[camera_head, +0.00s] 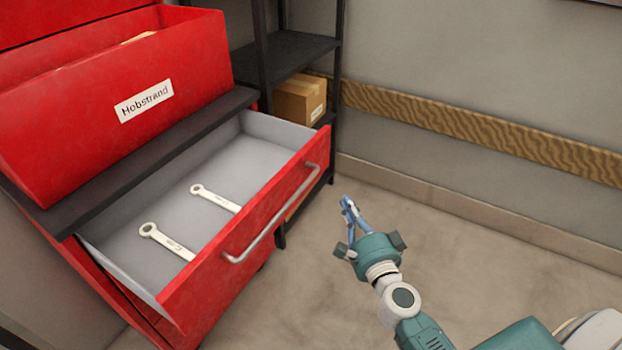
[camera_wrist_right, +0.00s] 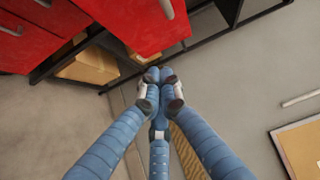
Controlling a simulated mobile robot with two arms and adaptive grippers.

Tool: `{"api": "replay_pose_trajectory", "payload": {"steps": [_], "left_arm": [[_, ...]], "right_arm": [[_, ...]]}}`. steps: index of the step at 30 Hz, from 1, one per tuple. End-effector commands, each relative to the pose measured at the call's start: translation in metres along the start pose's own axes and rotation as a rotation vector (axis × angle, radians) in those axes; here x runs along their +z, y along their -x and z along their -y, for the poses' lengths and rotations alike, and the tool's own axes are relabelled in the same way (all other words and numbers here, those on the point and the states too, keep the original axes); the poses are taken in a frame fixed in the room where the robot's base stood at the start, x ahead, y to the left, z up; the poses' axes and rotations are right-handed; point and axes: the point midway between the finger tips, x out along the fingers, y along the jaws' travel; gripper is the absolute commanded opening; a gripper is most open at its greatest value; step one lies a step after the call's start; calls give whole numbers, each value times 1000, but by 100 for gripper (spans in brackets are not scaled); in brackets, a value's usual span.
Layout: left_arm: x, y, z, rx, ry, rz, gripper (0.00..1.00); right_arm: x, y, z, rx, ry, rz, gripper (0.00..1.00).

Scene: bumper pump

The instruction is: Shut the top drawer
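The red top drawer (camera_head: 250,226) of the tool cabinet is pulled well out, showing its grey inside. A silver bar handle (camera_head: 275,217) runs along its front. Two pale wrenches, one nearer (camera_head: 165,241) and one farther (camera_head: 214,198), lie inside. My right gripper (camera_head: 347,203) is in front and to the right of the drawer, apart from it and touching nothing that I can see. In the right wrist view its blue fingers (camera_wrist_right: 158,78) come together at the tips, with nothing visible between them. A red drawer front (camera_wrist_right: 140,20) shows beyond them. My left gripper is not in view.
A red open bin labelled Hobstrand (camera_head: 110,100) sits on the cabinet's dark top (camera_head: 145,165). A black shelf (camera_head: 290,50) with a cardboard box (camera_head: 299,99) stands behind, against the wall with a wooden rail (camera_head: 480,132). The floor around my right gripper is clear.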

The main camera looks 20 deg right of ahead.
Motion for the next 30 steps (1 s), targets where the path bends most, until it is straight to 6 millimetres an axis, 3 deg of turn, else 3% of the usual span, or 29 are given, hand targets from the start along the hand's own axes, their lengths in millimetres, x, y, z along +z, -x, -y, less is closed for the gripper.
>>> {"api": "replay_pose_trajectory", "payload": {"steps": [5,18,24,30], "left_arm": [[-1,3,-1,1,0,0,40],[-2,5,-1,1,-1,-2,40],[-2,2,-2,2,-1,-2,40],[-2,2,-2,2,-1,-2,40]], "right_arm": [[-1,-16,8,-10,-17,-3,0],[1,-105,6,-8,-17,-2,0],[22,-123,6,-7,-17,-2,0],[28,-128,6,-6,-14,-2,0]]}}
